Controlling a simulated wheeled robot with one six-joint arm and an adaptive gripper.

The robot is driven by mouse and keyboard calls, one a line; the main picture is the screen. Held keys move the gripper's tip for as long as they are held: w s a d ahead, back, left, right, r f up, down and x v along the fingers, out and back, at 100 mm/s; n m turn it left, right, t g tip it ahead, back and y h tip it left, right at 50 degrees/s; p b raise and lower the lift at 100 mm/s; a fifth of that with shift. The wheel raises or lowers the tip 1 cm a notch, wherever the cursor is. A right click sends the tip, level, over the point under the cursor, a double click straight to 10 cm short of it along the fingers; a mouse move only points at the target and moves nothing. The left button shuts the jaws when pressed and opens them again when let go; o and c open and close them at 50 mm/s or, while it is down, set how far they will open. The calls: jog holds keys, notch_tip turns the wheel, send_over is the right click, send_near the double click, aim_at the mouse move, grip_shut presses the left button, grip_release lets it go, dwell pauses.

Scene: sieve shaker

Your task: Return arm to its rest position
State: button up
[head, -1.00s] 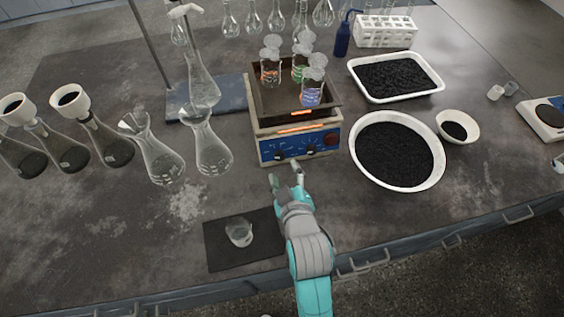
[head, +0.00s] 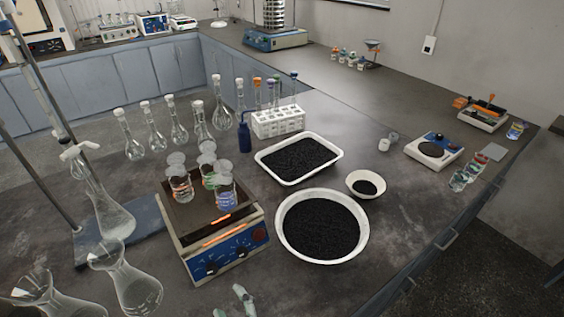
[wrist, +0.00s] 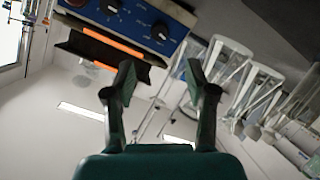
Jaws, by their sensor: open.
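My gripper (head: 234,304) shows at the bottom edge of the head view, in front of the hotplate (head: 223,250); only its fingertips are in the picture and the rest of my arm is out of it. In the wrist view my gripper (wrist: 160,95) is open, with its two fingers apart and nothing between them. The hotplate's blue front panel with knobs (wrist: 130,20) shows above the fingers there, apart from them. Several small beakers (head: 226,192) with coloured markings stand on the hotplate.
Glass flasks (head: 135,285) stand left of the hotplate, near my gripper. A round bowl of black grains (head: 322,226) and a white tray of black grains (head: 299,158) lie to the right. A balance (head: 434,150) and a sieve shaker (head: 275,38) stand farther off.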

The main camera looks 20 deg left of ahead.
jog(key=d+f+m, duration=0.1)
jog(key=d, duration=0.2)
jog(key=d+f+m+t+h, duration=0.1)
jog(key=d+f, duration=0.1)
jog(key=d, duration=0.1)
jog(key=d+f+m, duration=0.1)
jog(key=d, duration=0.3)
jog(key=shift+s+f+t+h, duration=0.15)
jog(key=shift+s+t+h, duration=0.15)
jog(key=shift+h, duration=0.1)
jog(key=s+d+f+m+t+h, duration=0.1)
jog(key=s+d+m, duration=0.1)
jog(key=d, duration=0.4)
jog(key=s+d+f+m+t+h, duration=0.1)
jog(key=s+d+f+m+h, duration=0.15)
jog(key=d, duration=0.35)
jog(key=s+d+r+m+t+h, duration=0.1)
jog(key=s+d+r+m+h, duration=0.1)
jog(key=s+d+m, duration=0.2)
jog(key=s+d+r+m+h, duration=0.3)
jog(key=s+d+m, duration=0.1)
jog(key=s+d, duration=0.6)
jog(key=shift+s+r+t, duration=0.2)
jog(key=shift+s+t, duration=0.2)
jog(key=shift+s, duration=1.4)
jog(key=shift+m, duration=0.25)
